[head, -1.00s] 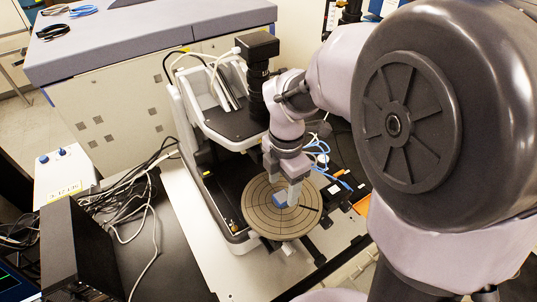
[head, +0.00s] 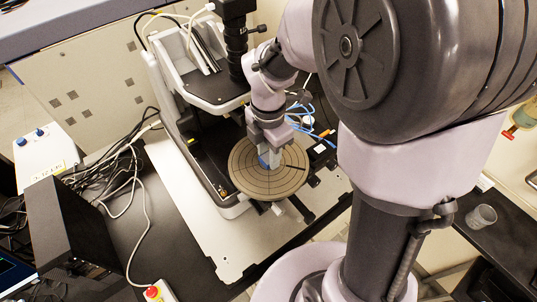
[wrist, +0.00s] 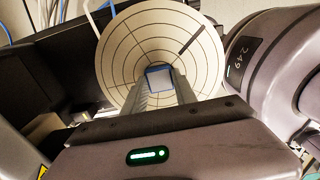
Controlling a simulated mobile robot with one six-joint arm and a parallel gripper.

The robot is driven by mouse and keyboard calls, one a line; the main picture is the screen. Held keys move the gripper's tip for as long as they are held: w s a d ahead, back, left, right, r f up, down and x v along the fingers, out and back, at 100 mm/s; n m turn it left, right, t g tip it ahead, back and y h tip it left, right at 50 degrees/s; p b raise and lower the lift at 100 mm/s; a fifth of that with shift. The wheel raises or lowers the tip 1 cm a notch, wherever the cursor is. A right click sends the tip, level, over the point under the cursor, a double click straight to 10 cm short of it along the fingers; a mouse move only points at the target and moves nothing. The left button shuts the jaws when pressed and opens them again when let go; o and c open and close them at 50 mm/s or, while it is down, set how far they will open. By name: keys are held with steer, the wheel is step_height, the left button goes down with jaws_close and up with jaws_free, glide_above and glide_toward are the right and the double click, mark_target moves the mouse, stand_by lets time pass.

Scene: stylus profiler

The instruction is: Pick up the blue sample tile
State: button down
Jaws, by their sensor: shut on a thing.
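The blue sample tile (head: 263,161) shows as a small blue patch at the fingertips in the head view, over the round tan stage (head: 290,180) with ring and cross lines. It also shows in the wrist view (wrist: 158,69) between the two finger ends. My gripper (head: 269,157) points down at the stage and is shut on the tile; its fingers also show in the wrist view (wrist: 160,80). The fingers hide part of the tile. I cannot tell whether the tile touches the stage or is just above it.
The profiler's white frame (head: 173,105) and black column (head: 236,45) stand close behind the stage. Blue cables (head: 308,122) lie to its right. A black box (head: 70,235) and tangled cables are at left, with a red button (head: 152,293) in front. A cup (head: 481,216) stands at right.

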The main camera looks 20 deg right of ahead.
mark_target(268, 158)
steer(key=shift+w+r, duration=0.1)
steer(key=shift+r, duration=0.3)
step_height(268, 158, up, 2)
steer(key=shift+r, duration=0.25)
steer(key=s+d+r, duration=0.1)
steer(key=s+d, duration=0.2)
steer(key=s, duration=0.4)
steer(key=s+d, duration=0.3)
steer(key=s, duration=0.5)
steer(key=shift+d+r, duration=0.25)
steer(key=shift+r, duration=0.1)
steer(key=c, duration=1.5)
jaws_free()
steer(key=shift+w, duration=0.15)
steer(key=shift+c, duration=0.2)
jaws_close()
steer(key=shift+f, duration=0.1)
